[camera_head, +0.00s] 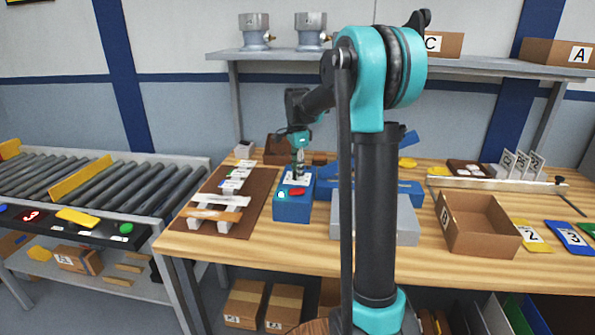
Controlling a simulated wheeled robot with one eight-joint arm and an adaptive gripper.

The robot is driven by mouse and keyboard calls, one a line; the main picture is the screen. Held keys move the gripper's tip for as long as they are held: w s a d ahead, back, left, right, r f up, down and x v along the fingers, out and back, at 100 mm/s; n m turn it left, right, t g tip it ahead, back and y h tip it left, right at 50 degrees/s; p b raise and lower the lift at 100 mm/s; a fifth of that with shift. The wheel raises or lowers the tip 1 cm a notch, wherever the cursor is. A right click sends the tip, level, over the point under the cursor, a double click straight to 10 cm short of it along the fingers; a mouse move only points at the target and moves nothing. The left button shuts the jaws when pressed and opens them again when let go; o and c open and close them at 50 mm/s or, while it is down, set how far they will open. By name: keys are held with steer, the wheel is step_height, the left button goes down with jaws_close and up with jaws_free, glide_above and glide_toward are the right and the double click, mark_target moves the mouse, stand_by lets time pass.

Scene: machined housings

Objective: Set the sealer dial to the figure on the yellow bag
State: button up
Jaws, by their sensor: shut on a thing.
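The sealer (291,212) is a blue machine on the wooden bench, with a pale panel on top, a red button (297,191) and a small lit cyan spot at its front. My gripper (298,178) points down onto the panel and is shut on the dial. The dial itself is hidden by the fingers, and I cannot read its setting. The yellow bag (543,246) lies flat at the right of the bench and bears the figure 2. A blue bag (571,247) marked 3 lies beside it.
An open cardboard box (447,233) marked B stands right of my arm. A brown board (219,222) with wooden pieces and cards lies left of the sealer. A roller conveyor (80,190) stands at the left. A shelf (480,66) with boxes runs above the bench.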

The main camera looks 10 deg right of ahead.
steer(key=n, duration=1.9)
steer(key=shift+n, duration=0.3)
steer(key=n, duration=0.5)
steer(key=shift+n, duration=0.4)
steer(key=o, duration=1.2)
steer(key=shift+c, duration=0.2)
